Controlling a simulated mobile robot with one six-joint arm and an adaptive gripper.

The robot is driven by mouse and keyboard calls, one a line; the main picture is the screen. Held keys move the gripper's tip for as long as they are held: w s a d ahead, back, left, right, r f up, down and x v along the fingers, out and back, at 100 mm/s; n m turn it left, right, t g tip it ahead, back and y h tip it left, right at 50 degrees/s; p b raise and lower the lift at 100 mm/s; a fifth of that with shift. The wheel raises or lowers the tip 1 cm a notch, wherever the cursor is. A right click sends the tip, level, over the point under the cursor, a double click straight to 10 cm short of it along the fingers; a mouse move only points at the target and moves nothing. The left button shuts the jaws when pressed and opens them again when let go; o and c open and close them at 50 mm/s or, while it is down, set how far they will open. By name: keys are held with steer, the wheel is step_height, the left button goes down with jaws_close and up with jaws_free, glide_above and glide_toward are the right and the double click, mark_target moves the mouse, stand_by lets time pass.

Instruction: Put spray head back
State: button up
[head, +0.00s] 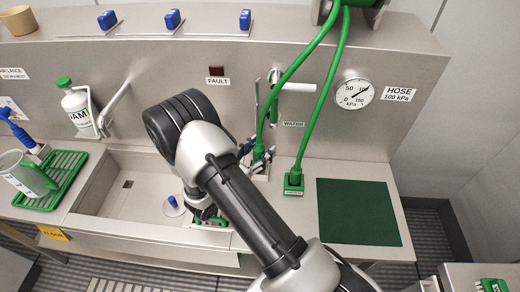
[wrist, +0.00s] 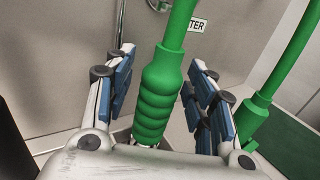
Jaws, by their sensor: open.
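A green ribbed hose handle (wrist: 155,98), which looks like the spray head, stands nearly upright between the fingers of my gripper (wrist: 163,70) in the wrist view. My gripper is open, with blue pads on both sides of the handle and a visible gap at each side. In the head view the handle (head: 259,150) is at the counter behind the sink, with my gripper (head: 257,158) around it, partly hidden by my arm. Its lower end is near a pale holder, and I cannot tell how it sits there. A green hose rises from its top.
A second green hose end (head: 294,181) stands in a socket to the right, also in the wrist view (wrist: 252,115). A green mat (head: 357,212) lies right of it. The sink (head: 140,190) is left. A metal tap pipe (head: 300,87) and gauge (head: 354,93) are on the wall.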

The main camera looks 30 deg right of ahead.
steer(key=shift+r, duration=0.15)
steer(key=shift+s+a, duration=0.1)
steer(key=shift+a, duration=0.3)
steer(key=p+v, duration=0.2)
steer(key=v, duration=0.9)
steer(key=s+d+r+m+g+y, duration=0.3)
steer(key=s+r+m+g, duration=0.2)
steer(key=s+r+m, duration=0.15)
steer(key=s+d+r+m+g+y, duration=0.2)
steer(key=s+r+m+g+y, duration=0.15)
steer(key=s+r+m, duration=0.35)
steer(key=s+a+r+m+t+y, duration=0.6)
steer(key=s+a+r+m+y, duration=0.1)
steer(key=a+r+m+y, duration=0.1)
steer(key=shift+s+a+r+m+y, duration=0.2)
steer(key=shift+s+r+m+y, duration=0.2)
steer(key=shift+r+y, duration=0.55)
